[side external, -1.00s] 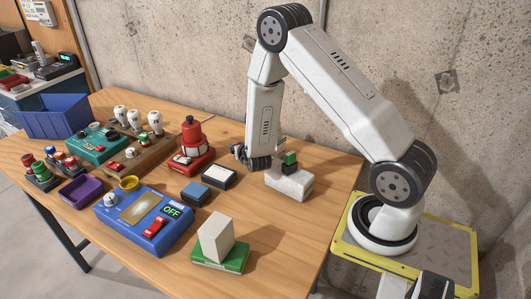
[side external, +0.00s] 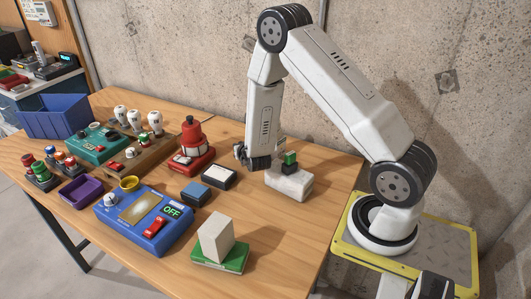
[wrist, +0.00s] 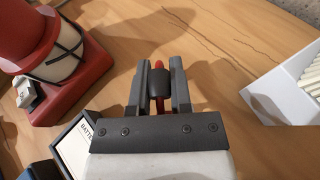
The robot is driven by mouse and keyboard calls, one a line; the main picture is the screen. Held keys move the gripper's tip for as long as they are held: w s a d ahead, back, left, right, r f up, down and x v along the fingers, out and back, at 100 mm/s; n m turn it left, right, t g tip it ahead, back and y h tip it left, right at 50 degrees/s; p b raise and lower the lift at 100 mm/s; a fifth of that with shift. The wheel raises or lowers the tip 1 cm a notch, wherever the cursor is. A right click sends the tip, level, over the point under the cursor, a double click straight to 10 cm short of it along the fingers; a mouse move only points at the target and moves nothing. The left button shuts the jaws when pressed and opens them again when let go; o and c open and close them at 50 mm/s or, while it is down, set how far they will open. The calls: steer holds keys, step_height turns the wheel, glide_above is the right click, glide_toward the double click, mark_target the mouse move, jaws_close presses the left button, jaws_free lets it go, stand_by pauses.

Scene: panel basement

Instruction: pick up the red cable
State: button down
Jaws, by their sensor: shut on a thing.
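In the wrist view, my gripper (wrist: 160,88) is shut on the red cable (wrist: 158,64). A red tip shows beyond a dark sleeve between the two fingers, and a little red shows below it. The rest of the cable is hidden by the fingers and the gripper body. In the side view, my gripper (side external: 258,162) is low over the wooden table, behind the white block and to the right of the red beacon. The cable cannot be made out there.
A red beacon (side external: 192,140) stands left of my gripper. A white-topped black box (side external: 218,177) lies in front. The blue OFF panel (side external: 140,220) is further forward. Bare table lies at the front right.

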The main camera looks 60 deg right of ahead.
steer(key=shift+r, duration=0.15)
steer(key=shift+r, duration=4.85)
steer(key=shift+r, duration=0.15)
